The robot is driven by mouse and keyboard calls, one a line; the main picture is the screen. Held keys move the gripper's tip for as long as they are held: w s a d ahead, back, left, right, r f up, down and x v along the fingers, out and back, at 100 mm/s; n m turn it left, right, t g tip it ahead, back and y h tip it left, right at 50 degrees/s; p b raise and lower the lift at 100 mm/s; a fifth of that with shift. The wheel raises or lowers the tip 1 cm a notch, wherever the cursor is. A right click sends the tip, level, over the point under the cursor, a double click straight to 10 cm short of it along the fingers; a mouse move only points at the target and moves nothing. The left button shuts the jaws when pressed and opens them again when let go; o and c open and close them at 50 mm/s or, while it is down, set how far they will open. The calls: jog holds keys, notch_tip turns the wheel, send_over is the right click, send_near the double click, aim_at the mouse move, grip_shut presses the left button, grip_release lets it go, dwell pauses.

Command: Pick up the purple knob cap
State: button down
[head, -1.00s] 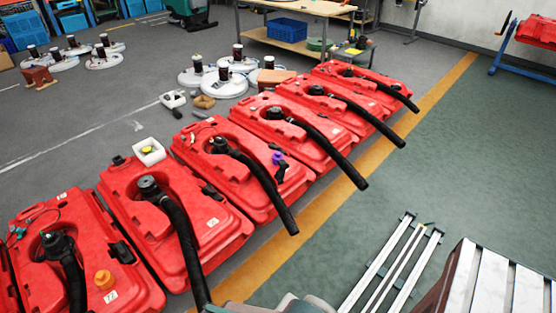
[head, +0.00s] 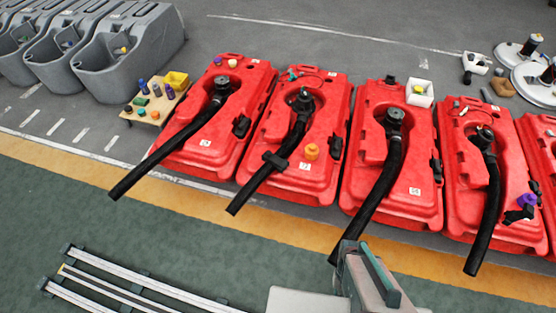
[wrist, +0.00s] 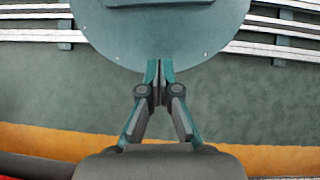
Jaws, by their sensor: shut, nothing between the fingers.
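A purple knob cap (head: 527,200) sits on the red tank at the right of the head view, on or against a black fitting (head: 519,214). My gripper (wrist: 157,68) shows in the wrist view with its fingertips together, empty, above green floor. It is well apart from the tanks' tops. A grey-teal part of my arm (head: 368,278) shows at the bottom of the head view; the fingers cannot be made out there. The purple cap is not in the wrist view.
Several red tanks with black hoses stand in a row, one bearing an orange cap (head: 312,151). A small wooden table (head: 149,116) with bottles and a yellow bin (head: 176,80) stands left. Metal rails (head: 140,287) lie front left. The green floor between is clear.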

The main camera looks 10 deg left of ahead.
dwell(0.4)
grip_release()
dwell(0.4)
